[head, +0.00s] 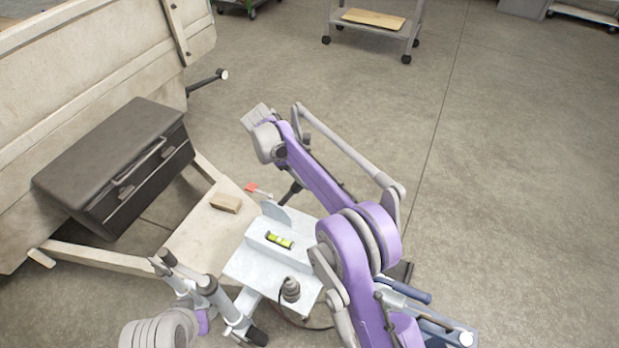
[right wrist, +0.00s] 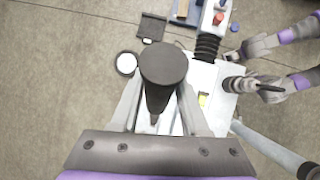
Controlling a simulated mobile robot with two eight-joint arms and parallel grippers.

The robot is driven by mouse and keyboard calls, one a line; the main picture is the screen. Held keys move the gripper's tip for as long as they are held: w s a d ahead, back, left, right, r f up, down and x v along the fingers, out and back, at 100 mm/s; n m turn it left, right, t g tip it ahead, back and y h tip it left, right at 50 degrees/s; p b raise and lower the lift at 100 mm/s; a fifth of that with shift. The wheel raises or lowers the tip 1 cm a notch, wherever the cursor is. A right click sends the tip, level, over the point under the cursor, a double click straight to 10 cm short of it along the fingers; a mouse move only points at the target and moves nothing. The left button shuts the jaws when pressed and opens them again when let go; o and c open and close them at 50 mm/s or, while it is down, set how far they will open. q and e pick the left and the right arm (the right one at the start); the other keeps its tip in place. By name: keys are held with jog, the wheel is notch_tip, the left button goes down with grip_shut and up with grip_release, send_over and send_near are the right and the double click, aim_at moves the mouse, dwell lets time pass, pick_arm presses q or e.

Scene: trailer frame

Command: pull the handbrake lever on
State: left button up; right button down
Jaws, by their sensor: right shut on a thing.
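The handbrake lever's black round-ended grip (right wrist: 164,64) is seen nearly end-on in the right wrist view. My right gripper (right wrist: 162,100) has its two grey fingers on either side of it and is shut on it. In the head view my purple right forearm lies over this spot and hides the jaws. A short dark rod (head: 291,192) shows beside the forearm, above the pale coupling plate (head: 240,270). My left gripper (head: 185,278) is low at the left, near the trailer's drawbar; I cannot tell how its fingers stand.
The trailer body (head: 60,70) and a dark toolbox (head: 110,160) stand at the left. A wooden block (head: 225,203) lies on the frame. A yellow-green spirit level (head: 279,240) sits on the plate. A wheeled cart (head: 372,20) stands far back.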

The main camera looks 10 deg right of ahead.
jog(key=shift+c, duration=2.1)
grip_release()
jog(key=p+v, duration=0.2)
jog(key=v, duration=0.9)
jog(key=shift+f, duration=0.1)
